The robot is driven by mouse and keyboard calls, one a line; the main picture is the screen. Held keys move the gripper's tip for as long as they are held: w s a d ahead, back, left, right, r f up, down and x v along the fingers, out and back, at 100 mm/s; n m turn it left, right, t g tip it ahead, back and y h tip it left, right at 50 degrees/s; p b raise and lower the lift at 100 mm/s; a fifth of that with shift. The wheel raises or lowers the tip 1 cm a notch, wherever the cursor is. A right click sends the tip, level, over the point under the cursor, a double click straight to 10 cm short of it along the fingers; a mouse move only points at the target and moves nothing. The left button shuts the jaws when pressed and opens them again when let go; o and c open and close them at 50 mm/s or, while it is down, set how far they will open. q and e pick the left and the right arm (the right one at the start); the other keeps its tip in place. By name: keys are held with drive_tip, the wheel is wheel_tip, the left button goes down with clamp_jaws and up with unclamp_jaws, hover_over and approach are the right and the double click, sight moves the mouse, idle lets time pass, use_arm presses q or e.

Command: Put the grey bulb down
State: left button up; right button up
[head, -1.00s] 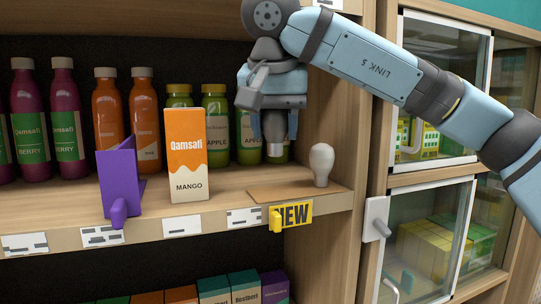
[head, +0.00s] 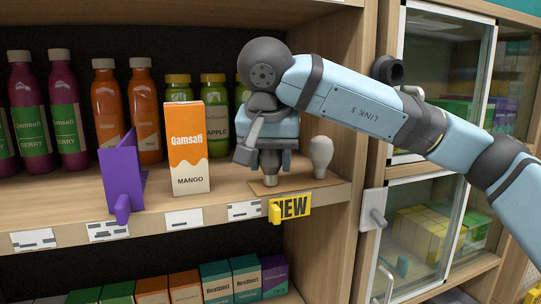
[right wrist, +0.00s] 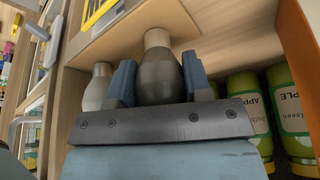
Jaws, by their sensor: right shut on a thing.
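My right gripper (head: 270,165) is over the front right of the shelf, pointing down. It is shut on the grey bulb (right wrist: 160,78), which shows between the two fingers in the right wrist view. In the head view only the bulb's pale neck (head: 270,180) shows below the fingers. The neck's end appears to be at the thin tan board (head: 310,183); I cannot tell for sure whether it bears on it. A white bulb (head: 321,156) stands upright on the board, just right of the gripper; the right wrist view shows it too (right wrist: 97,88). My left gripper is out of view.
An orange mango box (head: 188,150) and a purple divider (head: 122,180) stand left of the gripper. Green apple bottles (head: 214,115) are behind. A wooden side wall (head: 335,90) bounds the shelf at right. A yellow NEW tag (head: 291,206) hangs on the front edge.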

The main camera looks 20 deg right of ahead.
drive_tip(key=o, duration=0.9)
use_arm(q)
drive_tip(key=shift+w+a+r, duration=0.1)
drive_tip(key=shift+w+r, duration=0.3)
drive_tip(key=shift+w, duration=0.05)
use_arm(e)
drive_tip(key=shift+a, duration=0.1)
use_arm(q)
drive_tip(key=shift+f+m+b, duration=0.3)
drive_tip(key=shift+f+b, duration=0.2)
drive_tip(key=shift+b, duration=0.35)
use_arm(e)
drive_tip(key=shift+v, duration=6.05)
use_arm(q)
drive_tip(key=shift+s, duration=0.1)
